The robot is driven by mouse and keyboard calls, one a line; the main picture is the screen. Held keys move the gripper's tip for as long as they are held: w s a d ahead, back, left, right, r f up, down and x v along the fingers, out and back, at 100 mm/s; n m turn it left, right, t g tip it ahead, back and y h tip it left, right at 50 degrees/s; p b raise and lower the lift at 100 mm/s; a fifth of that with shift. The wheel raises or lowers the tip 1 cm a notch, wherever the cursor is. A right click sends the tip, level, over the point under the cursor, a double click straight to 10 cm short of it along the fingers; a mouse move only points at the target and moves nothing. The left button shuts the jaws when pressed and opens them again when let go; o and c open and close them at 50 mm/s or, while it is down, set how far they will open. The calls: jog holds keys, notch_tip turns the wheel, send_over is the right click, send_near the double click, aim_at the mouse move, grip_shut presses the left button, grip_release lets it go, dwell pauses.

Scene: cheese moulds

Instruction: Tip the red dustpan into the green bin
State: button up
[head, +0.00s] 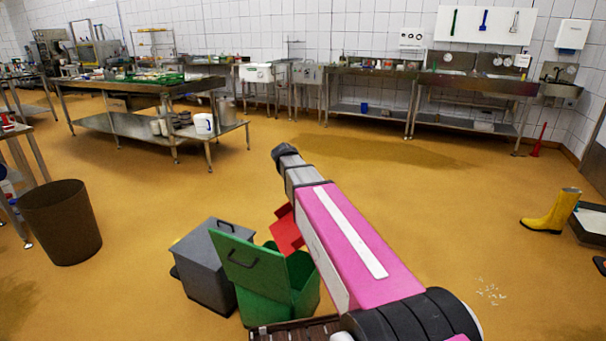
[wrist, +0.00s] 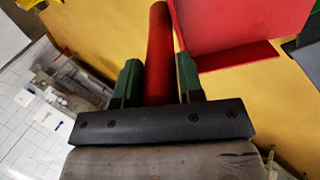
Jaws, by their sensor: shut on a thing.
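The red dustpan (head: 286,230) shows beside my arm in the head view, slanted, above the back of the green bin; its handle is hidden there. In the wrist view my gripper (wrist: 159,82) is shut on the dustpan's red handle, with a green finger on each side. The red pan (wrist: 215,25) extends to the upper right there. The green bin (head: 268,303) stands on the floor with its lid raised toward the left. My arm covers part of its right side.
A grey bin (head: 206,275) stands directly left of the green one, and a brown bin (head: 62,222) farther left. White scraps (head: 490,292) lie on the floor at right. A yellow boot (head: 552,212) stands beyond them. The middle floor is clear up to the steel tables (head: 150,88).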

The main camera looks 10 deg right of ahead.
jog(key=shift+s+d+f+m, duration=0.15)
jog(key=shift+d+f+m, duration=0.15)
jog(key=shift+f, duration=0.15)
jog(key=shift+s+a+f+g+y, duration=0.1)
jog(key=shift+a+f+g+y, duration=0.15)
jog(key=shift+f+y, duration=0.9)
jog(key=shift+w+a+f+g+y, duration=0.1)
jog(key=shift+a+f+g+y, duration=0.1)
jog(key=shift+f+y, duration=0.9)
jog(key=shift+s+a+f+g+y, duration=0.2)
jog(key=shift+f+y, duration=0.55)
jog(key=shift+f, duration=0.75)
jog(key=shift+w, duration=0.1)
